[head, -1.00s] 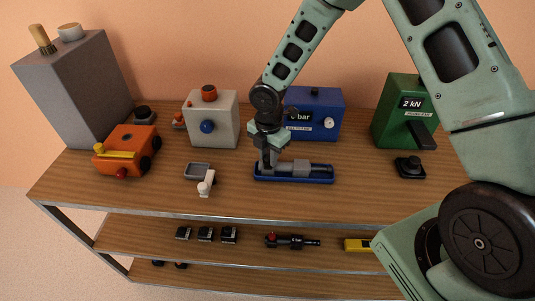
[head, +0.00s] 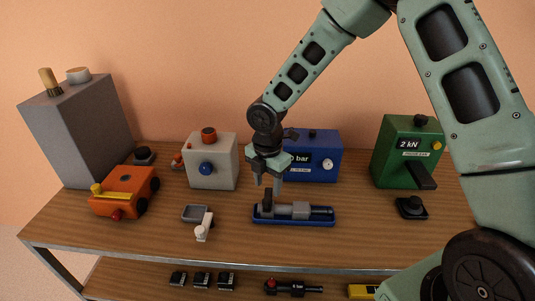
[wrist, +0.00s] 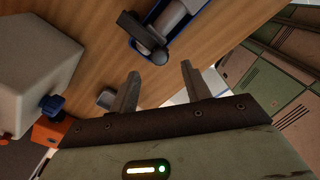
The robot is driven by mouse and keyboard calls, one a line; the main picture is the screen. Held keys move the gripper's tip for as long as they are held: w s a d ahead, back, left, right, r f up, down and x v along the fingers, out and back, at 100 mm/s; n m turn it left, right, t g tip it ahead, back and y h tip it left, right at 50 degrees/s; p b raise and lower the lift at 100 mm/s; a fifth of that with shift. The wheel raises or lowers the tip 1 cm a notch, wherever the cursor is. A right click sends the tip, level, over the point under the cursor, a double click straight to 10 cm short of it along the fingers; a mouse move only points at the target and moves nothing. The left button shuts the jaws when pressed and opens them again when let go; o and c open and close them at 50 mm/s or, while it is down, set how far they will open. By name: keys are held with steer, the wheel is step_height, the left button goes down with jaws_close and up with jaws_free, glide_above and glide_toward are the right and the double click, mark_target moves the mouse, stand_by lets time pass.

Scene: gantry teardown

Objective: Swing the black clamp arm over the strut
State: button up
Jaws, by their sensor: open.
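The black clamp arm (head: 267,199) stands up at the left end of the blue fixture base (head: 327,222) in the head view. It also shows in the wrist view (wrist: 142,36), beside the near end of the grey strut. The grey strut (head: 294,209) lies along the fixture, with its other end to the right; part of it shows in the wrist view (wrist: 173,14). My gripper (head: 268,183) is just above the clamp arm, pointing down. In the wrist view its two fingers (wrist: 158,88) are apart with nothing between them, clear of the clamp arm.
A blue box (head: 319,160) with a gauge label stands behind the fixture, and a grey box (head: 211,165) with a blue knob is behind left. A green press (head: 404,155) is to the right. A small grey tray (head: 195,213) and white part (head: 203,229) lie left.

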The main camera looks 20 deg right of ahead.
mark_target(267, 200)
step_height(267, 200, up, 12)
steer(key=shift+f+b, duration=0.25)
steer(key=shift+b, duration=0.2)
steer(key=s+a+m+b, duration=0.1)
steer(key=s+a+m, duration=0.2)
steer(key=s+m, duration=0.5)
steer(key=s+a+m+b, duration=0.1)
steer(key=s+a+m, duration=0.2)
steer(key=s+m, duration=0.5)
steer(key=s, duration=1.2)
steer(key=shift+a+r+y, duration=0.15)
steer(key=shift+y, duration=0.15)
